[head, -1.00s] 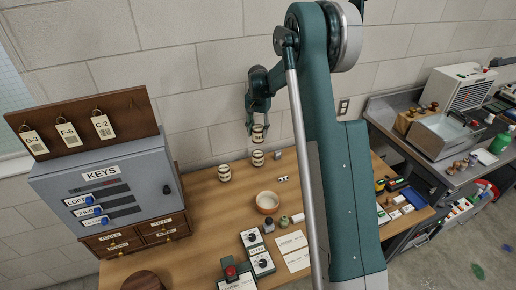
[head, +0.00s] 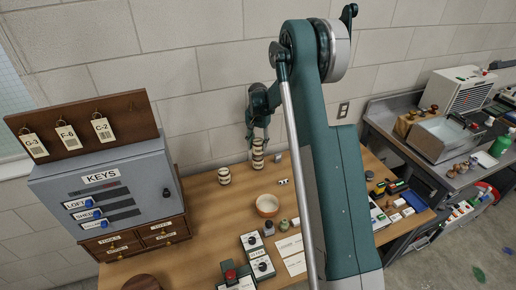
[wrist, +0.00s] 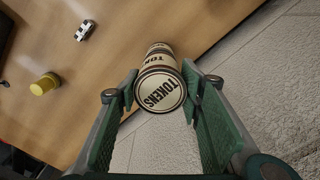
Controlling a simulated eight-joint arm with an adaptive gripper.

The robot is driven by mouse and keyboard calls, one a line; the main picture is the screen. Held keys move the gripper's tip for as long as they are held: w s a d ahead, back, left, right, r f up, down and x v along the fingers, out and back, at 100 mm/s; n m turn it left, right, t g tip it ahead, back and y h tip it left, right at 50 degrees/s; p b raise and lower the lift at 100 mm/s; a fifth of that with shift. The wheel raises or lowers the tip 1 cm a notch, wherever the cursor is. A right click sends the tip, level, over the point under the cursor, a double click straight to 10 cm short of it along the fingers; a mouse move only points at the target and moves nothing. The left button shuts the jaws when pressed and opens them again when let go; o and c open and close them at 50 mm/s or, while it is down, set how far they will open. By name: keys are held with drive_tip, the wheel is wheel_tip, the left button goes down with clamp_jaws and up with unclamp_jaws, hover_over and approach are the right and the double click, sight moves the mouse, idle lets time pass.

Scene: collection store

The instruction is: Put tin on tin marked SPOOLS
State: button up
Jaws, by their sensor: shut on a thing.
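My gripper (head: 257,138) is shut on a cream and dark-banded tin (head: 258,146). In the wrist view the held tin's lid (wrist: 160,92) reads TOKENS, between the two green fingers (wrist: 160,95). A similar tin (head: 258,162) stands on the table directly under the held one. The two look in line and upright, with no clear gap in the head view; whether they touch I cannot tell for sure. Another banded tin (head: 224,176) stands to the left.
A terracotta bowl (head: 267,205) stands in front of the tins. A small white piece (head: 283,182) lies to their right. The grey KEYS cabinet (head: 110,195) is at the left, and the wall is close behind. Table around the tins is mostly clear.

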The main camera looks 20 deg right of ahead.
drive_tip(key=shift+f, duration=0.9)
drive_tip(key=shift+f, duration=0.15)
drive_tip(key=o, duration=1.1)
wheel_tip(320, 180, up, 12)
drive_tip(key=shift+r, duration=0.2)
